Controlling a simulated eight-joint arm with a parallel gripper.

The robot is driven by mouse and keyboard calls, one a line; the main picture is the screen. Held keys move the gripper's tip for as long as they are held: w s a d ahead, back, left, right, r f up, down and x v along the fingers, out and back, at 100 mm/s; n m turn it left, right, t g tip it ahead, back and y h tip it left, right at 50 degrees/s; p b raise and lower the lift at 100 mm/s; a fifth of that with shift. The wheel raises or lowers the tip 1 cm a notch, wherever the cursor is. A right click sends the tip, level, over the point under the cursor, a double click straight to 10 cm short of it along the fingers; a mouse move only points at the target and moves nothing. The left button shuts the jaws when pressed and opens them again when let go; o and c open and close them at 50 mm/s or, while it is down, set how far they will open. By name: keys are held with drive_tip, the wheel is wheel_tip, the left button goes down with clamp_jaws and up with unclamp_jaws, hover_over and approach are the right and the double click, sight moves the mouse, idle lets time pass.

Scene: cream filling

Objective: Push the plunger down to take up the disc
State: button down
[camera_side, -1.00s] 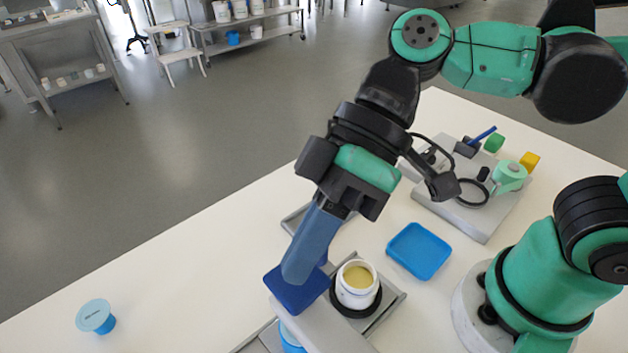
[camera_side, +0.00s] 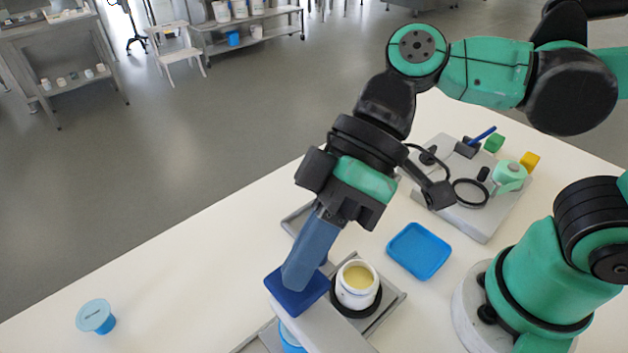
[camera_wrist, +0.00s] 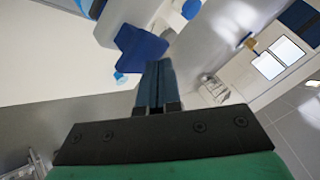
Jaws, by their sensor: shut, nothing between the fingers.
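My gripper (camera_side: 296,283) is shut, with its long blue fingers pointing down onto the blue square top of the plunger (camera_side: 310,302). The fingertips are at this blue top or touching it; the exact contact is hard to tell. In the wrist view the fingers (camera_wrist: 159,68) are together, with the blue plunger (camera_wrist: 143,48) just past their tips. A grey arm runs from the plunger top towards the lower right. A light blue round part (camera_side: 291,341) shows below it, mostly hidden. I cannot tell whether it is the disc.
A white jar of yellow cream (camera_side: 357,279) stands in a black ring on a grey tray, right of the plunger. A blue tray (camera_side: 419,251) and a grey board (camera_side: 477,219) with small tools lie behind. A blue cup with a pale round top (camera_side: 95,316) stands far left; table between is clear.

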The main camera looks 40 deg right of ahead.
drive_tip(key=shift+f, duration=0.4)
idle(0.4)
drive_tip(key=shift+r, duration=1.35)
drive_tip(key=shift+r, duration=0.1)
drive_tip(key=shift+r, duration=2.9)
